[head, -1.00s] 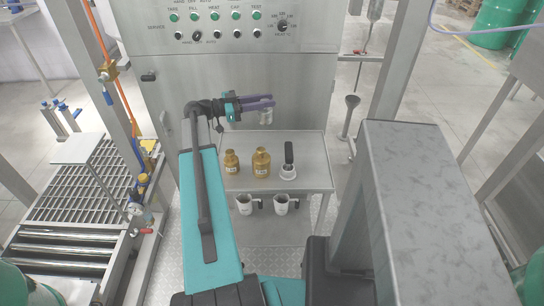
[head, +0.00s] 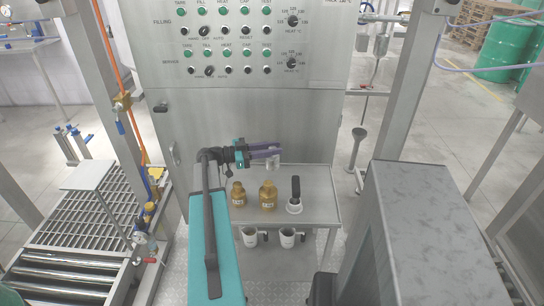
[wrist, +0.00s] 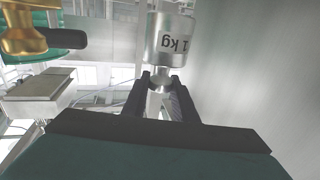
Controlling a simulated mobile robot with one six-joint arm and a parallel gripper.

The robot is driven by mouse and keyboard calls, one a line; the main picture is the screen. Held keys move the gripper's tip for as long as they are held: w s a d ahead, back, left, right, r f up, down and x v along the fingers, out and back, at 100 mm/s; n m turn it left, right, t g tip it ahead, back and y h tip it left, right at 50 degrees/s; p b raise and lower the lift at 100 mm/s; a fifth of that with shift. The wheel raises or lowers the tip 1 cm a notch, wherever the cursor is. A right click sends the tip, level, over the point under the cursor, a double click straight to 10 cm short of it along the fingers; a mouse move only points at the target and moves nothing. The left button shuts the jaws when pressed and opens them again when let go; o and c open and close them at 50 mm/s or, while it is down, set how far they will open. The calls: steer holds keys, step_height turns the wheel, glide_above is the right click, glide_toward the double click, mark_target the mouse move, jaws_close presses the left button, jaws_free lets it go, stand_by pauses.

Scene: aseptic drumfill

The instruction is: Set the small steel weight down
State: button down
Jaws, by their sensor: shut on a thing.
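The small steel weight (head: 273,163) hangs between the fingers of my gripper (head: 268,149) in the head view. In the wrist view the weight (wrist: 171,42) is a shiny cylinder marked "1 kg", with its narrow neck between the two dark fingertips (wrist: 161,82). My gripper is shut on that neck. In the head view the weight overlaps the back edge of a steel side table (head: 318,207). I cannot tell whether its base touches the table top.
Two brass-coloured bottle-shaped things (head: 238,197) (head: 268,198) stand on the table, beside a pale round thing with an upright black handle (head: 294,203). A steel control cabinet (head: 225,110) rises behind.

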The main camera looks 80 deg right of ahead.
mark_target(272, 158)
steer(key=shift+f+p, duration=0.3)
steer(key=shift+f, duration=1.45)
steer(key=shift+f, duration=0.6)
steer(key=c, duration=1.4)
jaws_free()
steer(key=shift+f, duration=0.1)
steer(key=shift+c, duration=0.2)
steer(key=shift+r, duration=0.7)
steer(key=b+v, duration=0.2)
steer(key=v, duration=1)
steer(key=shift+b, duration=0.3)
steer(key=shift+f, duration=0.15)
